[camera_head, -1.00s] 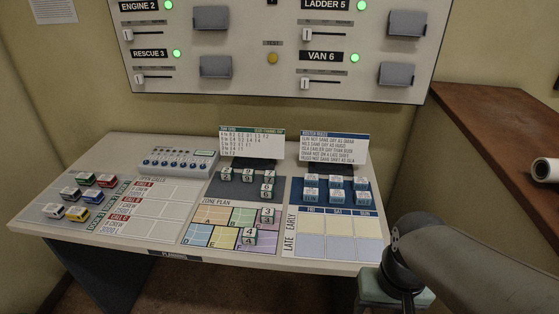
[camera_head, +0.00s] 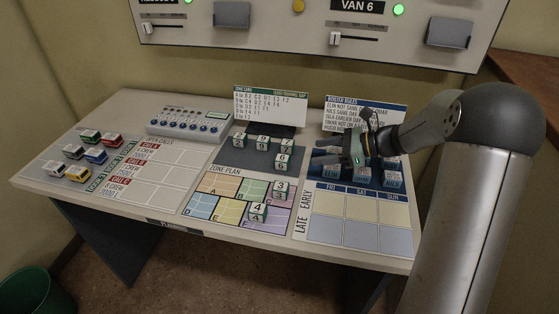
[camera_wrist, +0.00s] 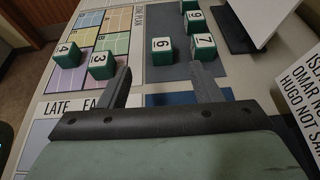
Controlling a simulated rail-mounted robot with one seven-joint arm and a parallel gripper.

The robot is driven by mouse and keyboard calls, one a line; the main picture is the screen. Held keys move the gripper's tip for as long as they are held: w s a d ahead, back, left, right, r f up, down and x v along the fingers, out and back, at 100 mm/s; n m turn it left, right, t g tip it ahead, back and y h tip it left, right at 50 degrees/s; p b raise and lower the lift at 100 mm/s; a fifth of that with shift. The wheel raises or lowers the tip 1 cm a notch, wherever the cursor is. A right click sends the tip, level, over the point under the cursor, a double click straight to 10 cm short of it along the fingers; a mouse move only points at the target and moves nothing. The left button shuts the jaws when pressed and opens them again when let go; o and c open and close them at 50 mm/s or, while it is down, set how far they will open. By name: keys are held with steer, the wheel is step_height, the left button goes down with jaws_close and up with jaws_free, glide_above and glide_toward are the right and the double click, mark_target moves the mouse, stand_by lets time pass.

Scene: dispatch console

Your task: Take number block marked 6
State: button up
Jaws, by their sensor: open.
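The number block marked 6 (camera_head: 282,161) is a green block with a white numbered face. It stands on the dark grey pad (camera_head: 248,160), in front of the block marked 7 (camera_head: 287,146). In the wrist view the 6 block (camera_wrist: 162,51) appears beyond and between my fingertips, apart from them, and the 7 block (camera_wrist: 204,47) is just right of it. My gripper (camera_wrist: 160,75) is open and empty. In the head view my gripper (camera_head: 325,154) is above the blue roster area, right of the 6 block.
Blocks marked 3 (camera_head: 280,189) and 4 (camera_head: 258,212) sit on the zone plan. Another block (camera_head: 262,142) stands at the pad's back. Two upright cards, the zone card (camera_head: 270,102) and the roster card (camera_head: 365,114), stand behind. Blue blocks (camera_head: 392,179) sit near my gripper. Toy vehicles (camera_head: 77,173) are left.

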mark_target(280, 158)
steer(key=x, duration=0.9)
steer(key=shift+a+f+p, duration=0.2)
steer(key=shift+a+p, duration=0.1)
steer(key=shift+p+x, duration=0.4)
steer(key=shift+x, duration=2.35)
steer(key=shift+w, duration=0.1)
steer(key=c, duration=1.1)
